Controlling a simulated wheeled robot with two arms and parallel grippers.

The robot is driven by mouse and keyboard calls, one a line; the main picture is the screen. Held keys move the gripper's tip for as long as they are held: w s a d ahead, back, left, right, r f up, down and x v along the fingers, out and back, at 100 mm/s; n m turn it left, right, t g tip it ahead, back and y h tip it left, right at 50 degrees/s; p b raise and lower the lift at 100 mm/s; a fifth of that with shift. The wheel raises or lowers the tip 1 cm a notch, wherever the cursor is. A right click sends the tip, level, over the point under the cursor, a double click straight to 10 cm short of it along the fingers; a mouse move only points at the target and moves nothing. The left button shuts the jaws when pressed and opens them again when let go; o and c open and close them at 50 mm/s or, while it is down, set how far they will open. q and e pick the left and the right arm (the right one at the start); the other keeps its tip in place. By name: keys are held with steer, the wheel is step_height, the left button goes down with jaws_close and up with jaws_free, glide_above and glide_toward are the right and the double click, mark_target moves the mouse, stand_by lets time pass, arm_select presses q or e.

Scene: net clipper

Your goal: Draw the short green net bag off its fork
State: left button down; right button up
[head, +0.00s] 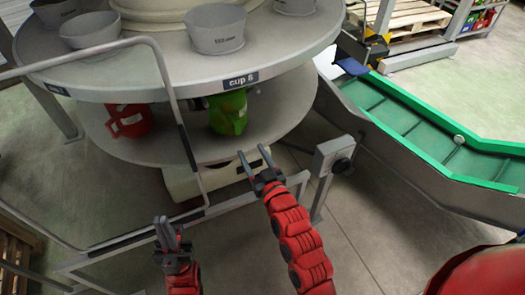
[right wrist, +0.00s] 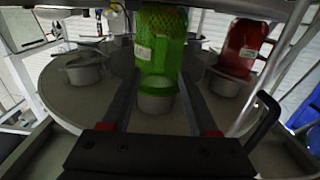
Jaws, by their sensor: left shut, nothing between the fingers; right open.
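The fork is not clearly visible. My right gripper (head: 254,157) is open and empty, in front of and below the bag. In the right wrist view its fingers (right wrist: 158,80) point toward the bag, one on each side of its line. My left gripper (head: 166,228) is shut and empty, lower left, away from the bag.
A red net bag (head: 130,120) hangs left of the green one. Grey cups (head: 215,30) stand on the upper disc (head: 150,80). A grey rail (head: 178,125) stands in front at left. A grey post with a knob (head: 333,155) and a green conveyor (head: 420,130) are at right.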

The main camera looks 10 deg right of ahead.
mark_target(238, 128)
steer(key=shift+p+x, duration=0.4)
steer(key=shift+x, duration=5.1)
steer(key=shift+s, duration=0.1)
jaws_close()
steer(key=shift+r, duration=0.15)
